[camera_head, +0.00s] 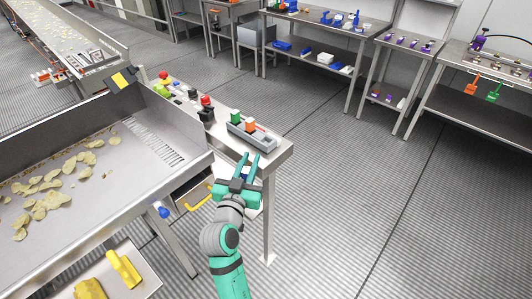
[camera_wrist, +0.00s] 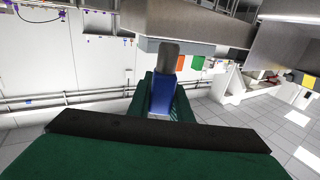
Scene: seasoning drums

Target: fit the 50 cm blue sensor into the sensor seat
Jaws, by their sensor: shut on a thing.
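My gripper (camera_head: 246,163), with two teal fingers, is just below the steel side table, at its front edge, beneath the grey holder. In the wrist view, a blue block with a grey end, the blue sensor (camera_wrist: 162,97), stands between the dark green fingers, and the gripper is shut on it. In the head view the held sensor is mostly hidden by the gripper. The sensor seat cannot be picked out with certainty.
A chip-filled steel trough (camera_head: 115,135) stands at left, with a small blue part (camera_head: 162,211) on its front. Red and black buttons (camera_head: 206,108) sit on the side table. Yellow items (camera_head: 122,268) lie on a lower shelf. Open floor (camera_head: 370,190) is at right; workbenches (camera_head: 320,25) line the back.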

